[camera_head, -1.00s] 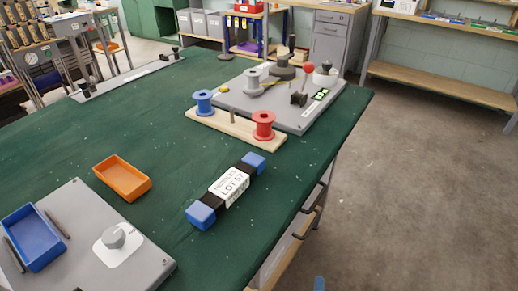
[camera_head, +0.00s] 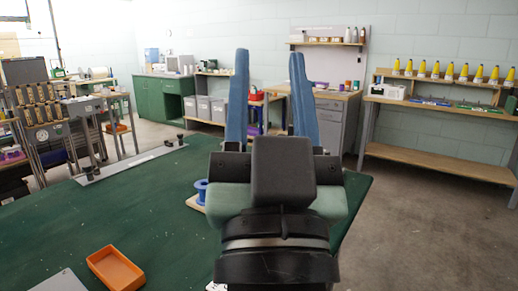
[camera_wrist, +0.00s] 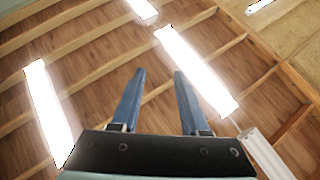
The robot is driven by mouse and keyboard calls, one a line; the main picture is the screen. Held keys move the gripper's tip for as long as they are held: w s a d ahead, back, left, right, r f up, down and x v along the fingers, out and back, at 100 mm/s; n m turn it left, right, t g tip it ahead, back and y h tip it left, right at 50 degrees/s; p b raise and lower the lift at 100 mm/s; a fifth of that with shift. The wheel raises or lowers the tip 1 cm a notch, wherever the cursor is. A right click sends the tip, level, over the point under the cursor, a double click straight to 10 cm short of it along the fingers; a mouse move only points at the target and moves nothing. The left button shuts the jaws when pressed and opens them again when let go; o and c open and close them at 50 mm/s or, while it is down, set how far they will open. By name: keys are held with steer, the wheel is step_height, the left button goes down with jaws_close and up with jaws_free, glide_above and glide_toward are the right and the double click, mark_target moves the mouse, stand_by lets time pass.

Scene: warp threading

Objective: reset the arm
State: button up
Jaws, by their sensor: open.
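My gripper (camera_head: 268,98) is raised in the middle of the head view, its two blue fingers pointing up and spread apart with nothing between them. In the wrist view my gripper (camera_wrist: 153,88) is also open and empty, against a wooden ceiling with bright lamps. My arm stands in front of the green table (camera_head: 150,222) and hides much of its right part. A blue spool (camera_head: 201,190) shows just left of my gripper's base.
An orange tray (camera_head: 116,268) lies on the table at the front left. A grey plate corner (camera_head: 60,283) shows beside it. A long grey bar (camera_head: 130,168) lies along the far left edge. Shelves with yellow cones (camera_head: 448,72) stand at the back right. The floor at right is clear.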

steer(key=s+r+p, duration=0.2)
steer(key=r+p, duration=1.2)
steer(key=r, duration=0.2)
steer(key=s+r+n+t+p, duration=0.1)
steer(key=s+r+p, duration=0.1)
steer(key=r+p, duration=1.1)
step_height(320, 180, up, 4)
steer(key=shift+a+r+p, duration=0.1)
steer(key=shift+a+p, duration=0.3)
steer(key=shift+a, duration=0.05)
